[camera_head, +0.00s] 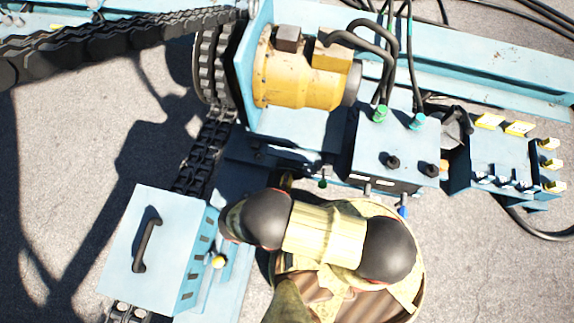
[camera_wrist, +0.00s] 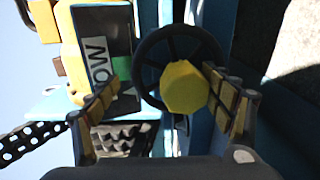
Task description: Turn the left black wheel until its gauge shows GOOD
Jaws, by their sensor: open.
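In the wrist view a black spoked wheel (camera_wrist: 153,54) with a large yellow faceted hub (camera_wrist: 184,88) faces me. Beside it on the left is a gauge (camera_wrist: 102,62). Its white part carries dark sideways letters, partly cut off, that look like part of LOW, and a green patch shows lower down. My gripper (camera_wrist: 161,76) is open, with one finger in front of the gauge's lower part and the other over the wheel's right side. The hub lies between the fingers, nearer the right one. In the head view my arm hides the wheel and my fingers.
In the head view a blue box (camera_head: 125,235) with a black handle stands left of my arm. A yellow motor (camera_head: 295,75), a chain (camera_head: 120,38) and a blue control box (camera_head: 390,145) with hoses lie beyond it. Grey ground is open at the lower right.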

